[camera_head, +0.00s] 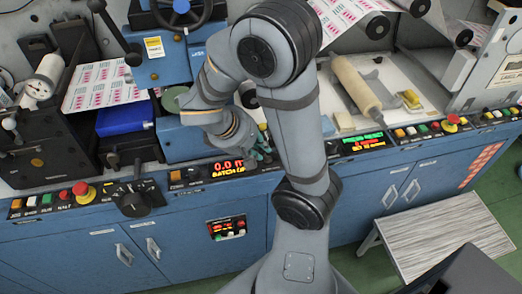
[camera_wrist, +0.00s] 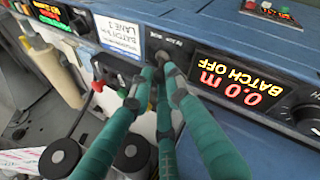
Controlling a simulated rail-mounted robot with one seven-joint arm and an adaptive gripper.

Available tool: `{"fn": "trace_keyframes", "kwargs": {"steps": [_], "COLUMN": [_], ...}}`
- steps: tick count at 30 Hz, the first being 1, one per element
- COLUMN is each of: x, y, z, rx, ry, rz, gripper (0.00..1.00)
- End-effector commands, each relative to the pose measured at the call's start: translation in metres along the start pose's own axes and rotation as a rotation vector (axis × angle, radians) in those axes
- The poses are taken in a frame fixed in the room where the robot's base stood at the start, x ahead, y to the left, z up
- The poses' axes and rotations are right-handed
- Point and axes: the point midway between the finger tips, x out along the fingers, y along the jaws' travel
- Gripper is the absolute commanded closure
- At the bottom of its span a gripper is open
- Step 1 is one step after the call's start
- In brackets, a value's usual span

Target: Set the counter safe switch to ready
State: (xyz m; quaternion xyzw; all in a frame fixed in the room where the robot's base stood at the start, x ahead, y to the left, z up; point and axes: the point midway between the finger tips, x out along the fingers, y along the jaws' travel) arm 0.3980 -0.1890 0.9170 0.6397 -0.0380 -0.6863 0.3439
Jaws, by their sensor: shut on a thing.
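The counter display (camera_wrist: 235,87) reads "0.0 m BATCH OFF" and appears upside down in the wrist view; it also shows in the head view (camera_head: 228,168). In the head view my gripper (camera_head: 263,152) is at the console edge, partly hidden by my arm.
A white-blue label (camera_wrist: 118,36), a red button (camera_wrist: 97,85) and a green button (camera_wrist: 131,104) lie close to the fingers. A black knob (camera_wrist: 307,118) is beyond the display. Rollers and printed web stand behind the console; a grey step (camera_head: 440,235) is at right.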

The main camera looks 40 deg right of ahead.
Motion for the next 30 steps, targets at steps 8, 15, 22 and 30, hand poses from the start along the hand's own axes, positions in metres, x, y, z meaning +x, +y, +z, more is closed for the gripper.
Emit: {"fn": "trace_keyframes", "kwargs": {"steps": [8,15,22,30], "x": [-0.0003,-0.0002,-0.0001,0.0000], "y": [-0.0007,-0.0009,-0.0009,-0.0008], "z": [-0.0017,-0.0019,-0.0016,-0.0010], "rx": [-0.006,-0.006,-0.006,-0.005], "ry": [-0.009,-0.007,-0.008,-0.009], "rz": [0.010,0.009,0.009,0.009], "gripper": [1.00,0.82,0.69,0.65]}}
